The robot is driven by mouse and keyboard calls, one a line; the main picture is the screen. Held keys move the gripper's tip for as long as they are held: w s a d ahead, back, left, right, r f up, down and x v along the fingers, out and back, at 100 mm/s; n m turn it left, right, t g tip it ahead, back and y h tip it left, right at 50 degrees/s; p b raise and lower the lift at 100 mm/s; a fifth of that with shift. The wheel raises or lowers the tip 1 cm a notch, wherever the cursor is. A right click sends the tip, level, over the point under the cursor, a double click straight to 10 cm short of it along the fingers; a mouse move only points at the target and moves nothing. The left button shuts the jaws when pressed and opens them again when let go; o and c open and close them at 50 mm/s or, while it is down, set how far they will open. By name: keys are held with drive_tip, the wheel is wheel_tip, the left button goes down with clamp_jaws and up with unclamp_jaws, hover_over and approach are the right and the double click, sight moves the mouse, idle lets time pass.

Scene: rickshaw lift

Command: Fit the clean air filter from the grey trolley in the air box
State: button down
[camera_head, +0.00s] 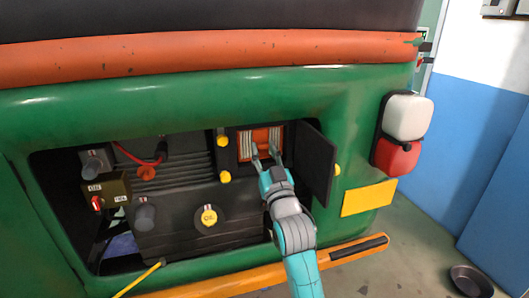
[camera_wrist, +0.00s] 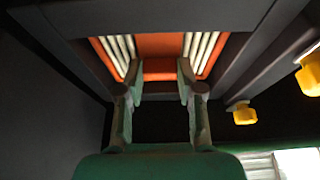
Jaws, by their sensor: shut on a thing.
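The air filter (camera_head: 261,135) has an orange frame and white pleats. It is in the mouth of the dark air box (camera_head: 235,133) in the head view, pleats facing out. My gripper (camera_head: 265,154) reaches it from the front and is shut on its orange middle part. In the wrist view, my gripper (camera_wrist: 158,75) has one finger on each side of that orange middle, with the pleats of the filter (camera_wrist: 204,55) beyond both fingers. Dark box walls surround the filter there. I cannot tell how deep it sits. The grey trolley is not in view.
The dark air box door (camera_head: 317,163) stands open close to the right of my arm. Yellow knobs (camera_head: 224,177) stick out left of the box. The green rickshaw body (camera_head: 300,95) frames the bay. A black bowl (camera_head: 472,281) lies on the floor at right.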

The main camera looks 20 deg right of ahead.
drive_tip(key=c, duration=0.7)
unclamp_jaws()
drive_tip(key=c, duration=0.6)
drive_tip(key=shift+s, duration=4)
drive_tip(key=shift+s, duration=5.5)
